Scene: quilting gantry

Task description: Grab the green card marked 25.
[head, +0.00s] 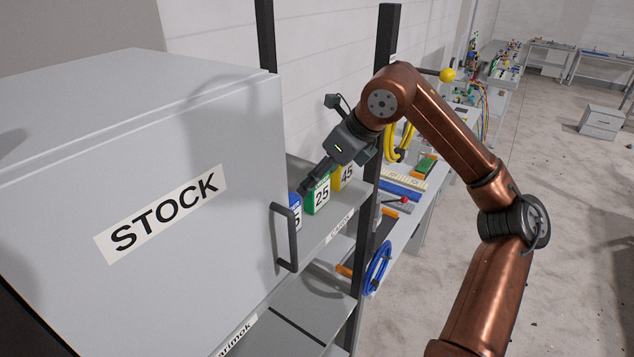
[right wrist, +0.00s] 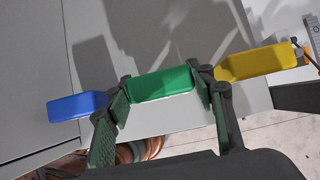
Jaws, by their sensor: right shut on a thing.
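The green card marked 25 (head: 321,198) stands upright on the shelf in the head view, between a blue card (head: 295,213) and a yellow card marked 45 (head: 346,178). My right gripper (head: 309,187) reaches down to it from above and behind. In the right wrist view the green card (right wrist: 160,84) lies between the two fingers of my right gripper (right wrist: 160,92), which are shut on it at its two sides. The blue card (right wrist: 76,106) and the yellow card (right wrist: 258,63) stand clear on either side. My left gripper is not in view.
A large grey cabinet marked STOCK (head: 150,190) fills the left, its dark handle (head: 286,237) close to the blue card. A dark rack post (head: 372,150) rises right of the cards. A bench (head: 425,195) with cables and tools stands beyond.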

